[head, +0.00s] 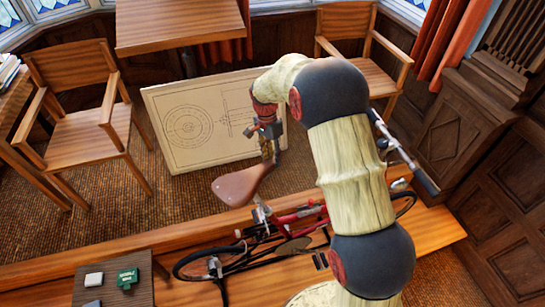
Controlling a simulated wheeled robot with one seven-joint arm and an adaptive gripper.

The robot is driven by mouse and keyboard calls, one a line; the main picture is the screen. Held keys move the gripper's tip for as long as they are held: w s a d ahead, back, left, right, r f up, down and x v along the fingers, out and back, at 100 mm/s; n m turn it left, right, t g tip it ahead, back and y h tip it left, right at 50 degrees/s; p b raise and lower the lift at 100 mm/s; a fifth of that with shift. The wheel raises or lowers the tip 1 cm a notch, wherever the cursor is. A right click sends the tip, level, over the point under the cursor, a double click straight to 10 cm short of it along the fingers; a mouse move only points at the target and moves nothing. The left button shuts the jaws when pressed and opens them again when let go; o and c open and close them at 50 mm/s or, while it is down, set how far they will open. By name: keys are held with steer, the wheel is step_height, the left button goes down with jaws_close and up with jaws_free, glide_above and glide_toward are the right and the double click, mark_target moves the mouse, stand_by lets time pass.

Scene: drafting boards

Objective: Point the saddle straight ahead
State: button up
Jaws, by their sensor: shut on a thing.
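The brown saddle (238,187) sits on its post above the red bicycle frame (297,217). Its broad end is at the lower left, and its narrow end points up and right, apparently at an angle to the bicycle's line. My gripper (268,153) is shut on the narrow end; the fingertips are small and partly hard to make out. The rear wheel (210,263) is at the lower left and the front wheel (404,203) at the right. The handlebar (403,152) shows beyond my arm, which hides part of the frame.
The bicycle is on a wooden platform (160,240). Wooden chairs (88,105) and a table (180,25) stand farther back. A dark side table (112,278) with small items is at the lower left. Carpet is clear at left.

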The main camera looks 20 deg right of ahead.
jaws_close()
steer(key=shift+s+d+r+m+b, duration=0.1)
steer(key=shift+s+d+m+b, duration=0.2)
steer(key=shift+s+m+b, duration=0.35)
steer(key=s+m, duration=0.1)
steer(key=s+m+t+b, duration=0.1)
steer(key=s, duration=0.1)
steer(key=s+m+b, duration=0.1)
steer(key=s+m, duration=0.1)
steer(key=shift+d+r, duration=0.2)
steer(key=shift+d, duration=0.2)
steer(key=o, duration=1.2)
jaws_free()
steer(key=shift+c, duration=0.2)
step_height(320, 180, up, 12)
steer(key=shift+a, duration=0.2)
